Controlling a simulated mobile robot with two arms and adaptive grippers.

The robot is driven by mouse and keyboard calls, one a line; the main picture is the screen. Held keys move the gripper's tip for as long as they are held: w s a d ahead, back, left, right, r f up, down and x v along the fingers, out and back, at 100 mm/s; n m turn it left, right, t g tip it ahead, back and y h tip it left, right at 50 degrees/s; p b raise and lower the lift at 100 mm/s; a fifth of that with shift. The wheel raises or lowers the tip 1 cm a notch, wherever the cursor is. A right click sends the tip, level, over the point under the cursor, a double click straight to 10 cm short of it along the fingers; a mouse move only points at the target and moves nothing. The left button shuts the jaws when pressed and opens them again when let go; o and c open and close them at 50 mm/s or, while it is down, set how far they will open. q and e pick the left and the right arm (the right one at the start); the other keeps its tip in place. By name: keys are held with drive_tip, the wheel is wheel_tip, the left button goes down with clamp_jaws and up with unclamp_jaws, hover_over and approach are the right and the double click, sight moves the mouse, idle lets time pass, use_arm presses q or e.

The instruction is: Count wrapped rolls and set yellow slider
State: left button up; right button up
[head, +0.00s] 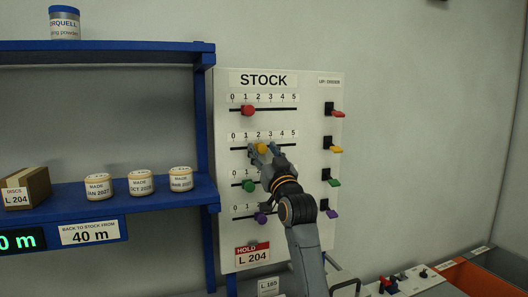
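The white STOCK board (310,115) is on the wall in the head view, with several slider rows numbered 0 to 5. The yellow slider (261,148) sits near the 2 on the second row. My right gripper (262,153) is at the yellow slider, its fingers around or just beside it; whether they are closed on it I cannot tell. Three wrapped rolls stand in a row on the blue shelf: the left roll (98,191), the middle roll (141,184) and the right roll (181,180). Each has a MADE label. My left gripper is not in view.
The red slider (248,111), green slider (249,185) and purple slider (261,218) are on the other rows. Coloured levers, including a yellow one (336,149), line the board's right side. A cardboard box (38,187) stands left on the blue shelf (205,192).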

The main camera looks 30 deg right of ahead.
sight(270, 141)
clamp_jaws()
drive_tip(key=d, duration=0.3)
drive_tip(key=shift+s+d, duration=0.35)
drive_tip(key=shift+s, duration=0.05)
drive_tip(key=shift+o, duration=1)
unclamp_jaws()
drive_tip(key=shift+a, duration=0.15)
drive_tip(key=v, duration=1.2)
